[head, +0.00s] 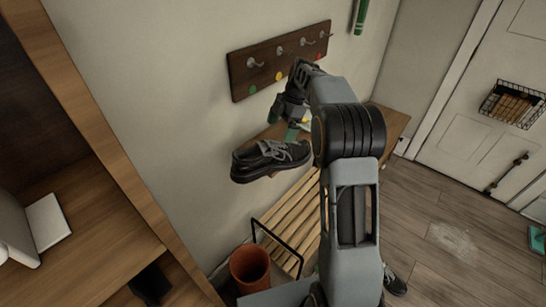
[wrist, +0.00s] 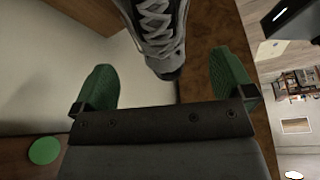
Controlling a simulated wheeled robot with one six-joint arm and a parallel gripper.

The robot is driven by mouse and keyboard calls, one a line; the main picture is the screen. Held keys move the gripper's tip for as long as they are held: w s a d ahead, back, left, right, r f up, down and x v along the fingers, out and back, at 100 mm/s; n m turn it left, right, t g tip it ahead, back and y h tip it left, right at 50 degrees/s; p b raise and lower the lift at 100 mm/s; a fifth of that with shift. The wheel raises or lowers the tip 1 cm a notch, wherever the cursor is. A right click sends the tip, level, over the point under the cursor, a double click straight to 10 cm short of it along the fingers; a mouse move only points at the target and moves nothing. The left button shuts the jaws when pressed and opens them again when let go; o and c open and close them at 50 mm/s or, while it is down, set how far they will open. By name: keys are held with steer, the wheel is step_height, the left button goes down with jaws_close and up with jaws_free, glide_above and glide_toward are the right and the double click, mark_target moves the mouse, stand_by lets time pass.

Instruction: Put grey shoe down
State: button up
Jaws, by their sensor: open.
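The grey shoe (head: 270,159), dark with grey laces and a black sole, is at the left end of a wooden bench top (head: 392,121) in the head view. I cannot tell whether its sole rests fully on the bench. My gripper (head: 298,126) is just behind and above the shoe, partly hidden by my arm. In the wrist view my gripper (wrist: 165,84) is open, with its two green fingers wide apart. The laced shoe (wrist: 160,30) shows at the top, between the finger lines and apparently clear of both fingers.
A hook board (head: 280,60) with coloured dots is on the wall above. A slatted rack (head: 292,222) and a terracotta pot (head: 250,267) are below. A wooden shelf unit (head: 90,195) stands left. Another shoe (head: 395,282) lies on the floor. Open floor is at right.

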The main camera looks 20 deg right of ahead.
mark_target(274, 144)
steer(key=shift+p+x, duration=0.95)
steer(key=shift+x, duration=3.7)
steer(key=shift+w+d, duration=0.1)
steer(key=shift+w, duration=0.05)
steer(key=c, duration=1)
